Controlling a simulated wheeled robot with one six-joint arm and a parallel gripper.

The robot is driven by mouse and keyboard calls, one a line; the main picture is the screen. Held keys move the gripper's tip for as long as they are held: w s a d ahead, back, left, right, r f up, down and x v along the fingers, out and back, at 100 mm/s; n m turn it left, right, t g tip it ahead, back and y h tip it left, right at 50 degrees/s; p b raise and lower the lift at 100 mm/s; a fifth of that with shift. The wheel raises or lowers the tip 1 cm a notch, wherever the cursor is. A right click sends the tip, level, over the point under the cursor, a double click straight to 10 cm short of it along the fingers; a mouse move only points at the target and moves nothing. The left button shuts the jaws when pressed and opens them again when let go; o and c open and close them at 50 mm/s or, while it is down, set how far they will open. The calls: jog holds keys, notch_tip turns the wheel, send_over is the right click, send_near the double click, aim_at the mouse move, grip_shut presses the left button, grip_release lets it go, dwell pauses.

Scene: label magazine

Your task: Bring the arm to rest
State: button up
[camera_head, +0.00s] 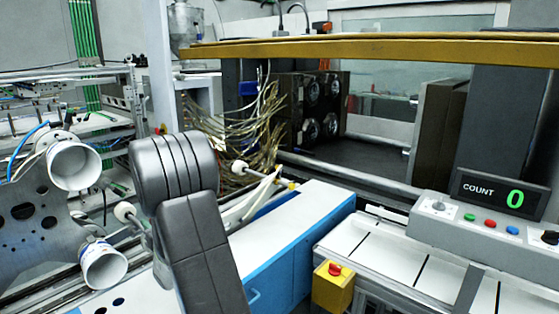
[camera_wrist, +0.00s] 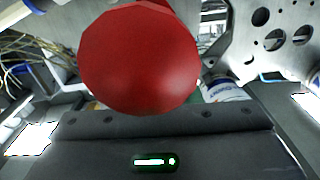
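My dark grey arm (camera_head: 205,250) rises from the bottom of the head view, bent at a rounded joint (camera_head: 175,170). My gripper does not show in the head view. In the wrist view a large red faceted knob-like thing (camera_wrist: 138,58) fills the upper middle, very close to the camera. Below it is a dark grey housing (camera_wrist: 80,150) with a lit green strip, perhaps part of my gripper. No fingertips can be made out. Whether the red thing is held or only in front of the camera, I cannot tell.
White rolls (camera_head: 74,165) sit on a holed metal plate (camera_head: 35,208) left of my arm. A blue-sided white cabinet (camera_head: 300,225) stands right of it, beside a yellow box (camera_head: 333,290) with a red button. A counter (camera_head: 500,196) reads 0. A yellow beam (camera_head: 370,50) crosses above.

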jog(key=shift+w+d+r+m+p, duration=0.2)
jog(key=shift+m+p, duration=0.3)
jog(key=shift+p, duration=0.75)
